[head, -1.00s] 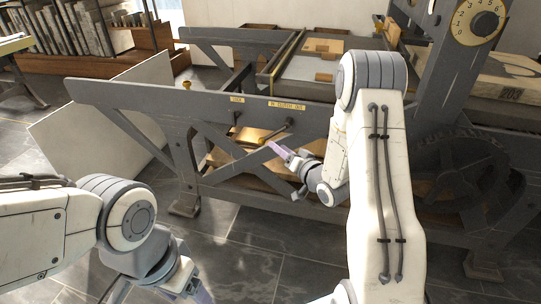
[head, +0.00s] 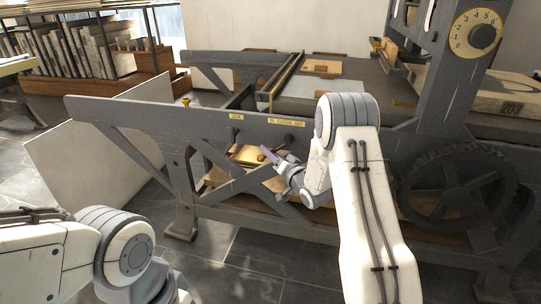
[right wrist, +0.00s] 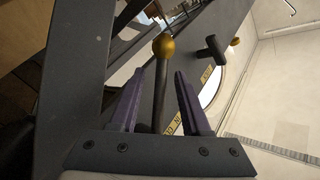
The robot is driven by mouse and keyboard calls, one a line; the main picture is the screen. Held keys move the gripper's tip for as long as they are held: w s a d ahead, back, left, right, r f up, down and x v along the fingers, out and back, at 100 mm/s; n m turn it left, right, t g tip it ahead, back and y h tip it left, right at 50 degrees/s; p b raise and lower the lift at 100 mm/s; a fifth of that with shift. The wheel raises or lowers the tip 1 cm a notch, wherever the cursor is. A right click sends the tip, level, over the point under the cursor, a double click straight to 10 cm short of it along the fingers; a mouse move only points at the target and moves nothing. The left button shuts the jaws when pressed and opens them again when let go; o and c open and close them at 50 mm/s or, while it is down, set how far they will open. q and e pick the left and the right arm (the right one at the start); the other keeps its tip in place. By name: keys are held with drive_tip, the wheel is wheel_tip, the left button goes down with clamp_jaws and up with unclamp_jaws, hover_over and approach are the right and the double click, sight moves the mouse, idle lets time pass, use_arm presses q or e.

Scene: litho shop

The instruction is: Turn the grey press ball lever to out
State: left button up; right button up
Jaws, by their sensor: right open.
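The grey press (head: 130,108) stands across the head view, with small yellow label plates, one reading clutch (head: 286,121), on its side rail. The ball lever's brass ball (head: 262,157) shows below the rail, left of the lever's dark pivot end (head: 288,138). In the right wrist view the ball (right wrist: 164,46) sits just past my fingertips, and its dark rod (right wrist: 160,90) runs between the fingers. My right gripper (right wrist: 160,74) is open around the rod; contact cannot be told. It also shows in the head view (head: 270,154). My left gripper is out of view.
A dark T-shaped handle (right wrist: 210,47) lies right of the ball in the wrist view. A diagonal brace (head: 222,162) crosses the press frame near my right gripper. A toothed wheel (head: 460,185) is at right. A pale board (head: 90,150) leans at left.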

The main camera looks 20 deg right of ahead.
clamp_jaws()
idle(1.4)
